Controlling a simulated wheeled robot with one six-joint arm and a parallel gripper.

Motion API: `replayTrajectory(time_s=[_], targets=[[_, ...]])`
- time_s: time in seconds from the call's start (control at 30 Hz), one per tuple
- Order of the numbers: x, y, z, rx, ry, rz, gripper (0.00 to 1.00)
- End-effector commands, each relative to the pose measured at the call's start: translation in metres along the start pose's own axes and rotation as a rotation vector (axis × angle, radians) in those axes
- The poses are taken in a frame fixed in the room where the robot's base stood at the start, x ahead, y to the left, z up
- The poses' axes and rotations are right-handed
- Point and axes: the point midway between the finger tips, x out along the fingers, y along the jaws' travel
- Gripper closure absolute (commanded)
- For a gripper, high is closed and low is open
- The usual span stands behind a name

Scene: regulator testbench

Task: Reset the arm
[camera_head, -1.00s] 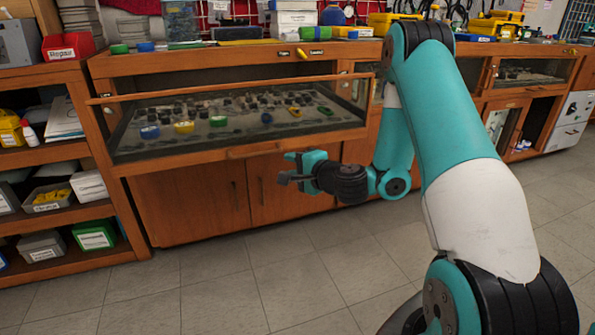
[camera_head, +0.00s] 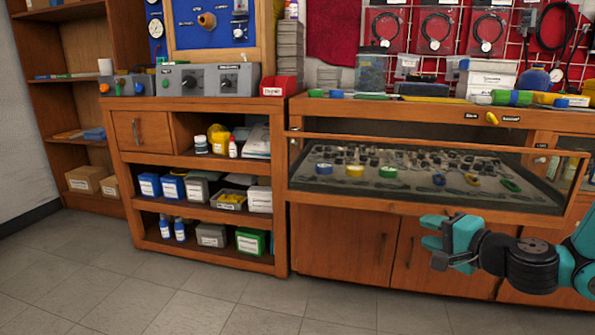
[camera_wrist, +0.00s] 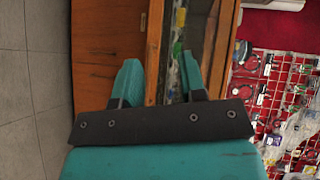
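My gripper (camera_head: 437,243) is at the lower right in the head view, in front of the wooden cabinet doors (camera_head: 345,242) and below the glass-fronted display drawer (camera_head: 430,203). It points to the left. In the wrist view my gripper (camera_wrist: 160,80) shows two teal fingers set well apart with nothing between them. The gripper is open and empty. The wooden cabinet front (camera_wrist: 105,55) lies beyond the fingers there. Most of my arm is outside the head view at the right.
An open shelf unit (camera_head: 205,104) with bins and bottles stands left of the display cabinet. A red Repair bin (camera_head: 279,87) sits on top. A tall bookcase (camera_head: 72,86) is at the far left. The tiled floor (camera_head: 130,290) in front is clear.

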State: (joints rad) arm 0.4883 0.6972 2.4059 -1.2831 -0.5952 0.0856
Motion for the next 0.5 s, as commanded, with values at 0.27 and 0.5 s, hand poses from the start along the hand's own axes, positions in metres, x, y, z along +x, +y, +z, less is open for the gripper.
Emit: replayTrajectory(time_s=[0.27,0.5], targets=[[-0.048,-0.057,0.192,-0.634,-0.719,0.167,0.62],[-0.130,-0.055,0.246,-0.990,-1.032,0.364,0.62]])
